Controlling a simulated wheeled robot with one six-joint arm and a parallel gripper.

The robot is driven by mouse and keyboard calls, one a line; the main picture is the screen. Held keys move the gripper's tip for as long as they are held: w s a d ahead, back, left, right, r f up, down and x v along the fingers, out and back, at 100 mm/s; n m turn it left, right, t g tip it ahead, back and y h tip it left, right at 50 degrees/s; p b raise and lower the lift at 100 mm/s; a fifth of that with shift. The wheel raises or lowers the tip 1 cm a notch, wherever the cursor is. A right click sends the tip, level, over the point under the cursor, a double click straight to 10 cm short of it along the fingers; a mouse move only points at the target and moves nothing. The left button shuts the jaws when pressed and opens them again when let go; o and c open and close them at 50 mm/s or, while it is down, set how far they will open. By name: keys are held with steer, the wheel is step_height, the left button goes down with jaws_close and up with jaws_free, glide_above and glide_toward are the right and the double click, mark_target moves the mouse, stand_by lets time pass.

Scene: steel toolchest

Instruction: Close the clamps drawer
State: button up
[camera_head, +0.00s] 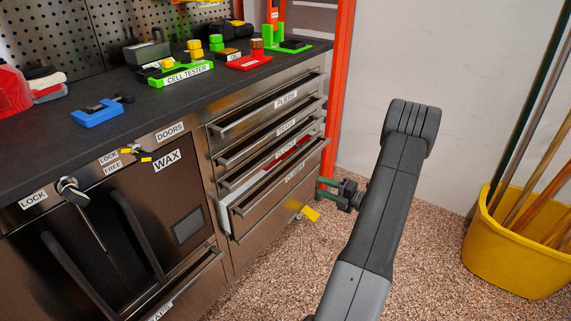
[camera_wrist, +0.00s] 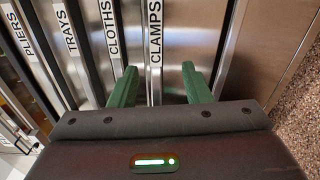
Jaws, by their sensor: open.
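The clamps drawer (camera_head: 275,205) is the lowest of the labelled steel drawers in the head view. It stands pulled out partway, with its pale side wall and something red inside showing. In the wrist view its front (camera_wrist: 195,35) and CLAMPS label (camera_wrist: 155,32) are straight ahead. My gripper (camera_head: 324,189) is at the right end of this drawer front. It is open, with green fingers (camera_wrist: 160,72) spread on either side of the line below the label and nothing seen between them. I cannot tell whether the fingers touch the drawer.
The pliers drawer (camera_head: 270,108) and others above look closed or nearly so. A yellow piece (camera_head: 310,213) is low beside the chest. A yellow bucket (camera_head: 515,250) with poles stands at the right. A red-orange upright (camera_head: 338,90) is behind. Speckled floor in front is open.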

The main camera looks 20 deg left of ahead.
mark_target(295, 172)
steer(key=shift+m+t, duration=0.4)
steer(key=shift+m, duration=0.3)
steer(key=b+x, duration=0.1)
steer(key=x, duration=0.3)
steer(key=b+x, duration=0.1)
steer(key=x, duration=0.3)
steer(key=b+x, duration=0.1)
steer(key=x, duration=0.4)
steer(key=shift+w+r, duration=0.2)
steer(key=shift+w, duration=0.15)
jaws_close()
